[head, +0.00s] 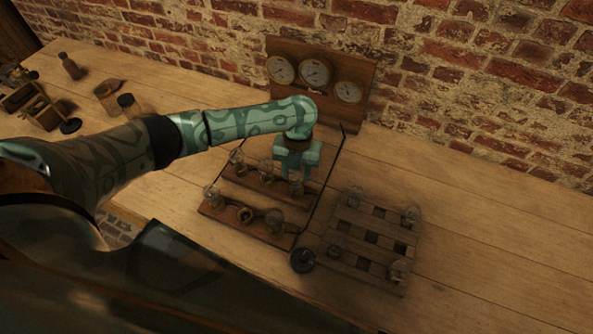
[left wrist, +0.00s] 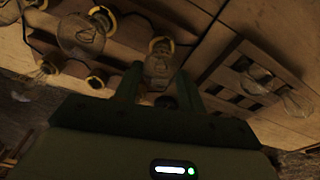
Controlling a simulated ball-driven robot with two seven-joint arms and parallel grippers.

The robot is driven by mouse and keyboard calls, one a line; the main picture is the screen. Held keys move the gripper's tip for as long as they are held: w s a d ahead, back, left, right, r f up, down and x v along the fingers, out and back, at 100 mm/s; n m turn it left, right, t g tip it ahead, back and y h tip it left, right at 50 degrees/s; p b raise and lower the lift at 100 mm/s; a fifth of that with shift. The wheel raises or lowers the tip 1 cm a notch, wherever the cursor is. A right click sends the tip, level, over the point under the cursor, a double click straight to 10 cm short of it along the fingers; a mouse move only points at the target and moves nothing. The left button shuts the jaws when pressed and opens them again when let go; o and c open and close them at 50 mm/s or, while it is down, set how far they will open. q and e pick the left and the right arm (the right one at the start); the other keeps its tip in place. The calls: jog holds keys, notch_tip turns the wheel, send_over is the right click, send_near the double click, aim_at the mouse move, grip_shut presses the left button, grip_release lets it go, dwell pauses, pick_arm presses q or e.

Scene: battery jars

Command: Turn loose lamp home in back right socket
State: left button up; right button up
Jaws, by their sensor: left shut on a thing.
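A wooden lamp board (head: 232,189) holds two rows of sockets with clear glass lamps. The back right lamp (head: 296,187) stands at its socket below my left gripper (head: 296,172), which is shut on it from above. In the left wrist view, that lamp (left wrist: 159,66) shows between the two fingers of my left gripper (left wrist: 158,80), its base toward a brass-coloured socket ring. I cannot tell how deep it sits. Other lamps stand in the back row (head: 237,160) and front row (head: 211,195). The front middle socket (head: 245,214) looks empty. My right gripper is not in view.
A slatted wooden crate (head: 345,262) with several lamps stands right of the board. A black round knob (head: 303,260) sits in front, and a dark cable runs beside the board. A gauge panel (head: 318,78) stands behind. The table at far right (head: 500,240) is clear.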

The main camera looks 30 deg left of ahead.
pick_arm(q)
jog(key=m, duration=0.5)
jog(key=shift+y, duration=0.4)
jog(key=o, duration=1.2)
jog(key=r+p, duration=0.1)
jog(key=r, duration=0.4)
jog(key=w+r+p, duration=0.1)
jog(key=r, duration=0.4)
jog(key=w+r+p, duration=0.1)
jog(key=r+p, duration=0.1)
jog(key=r, duration=0.4)
jog(key=shift+d+r, duration=0.1)
jog(key=shift+d, duration=0.15)
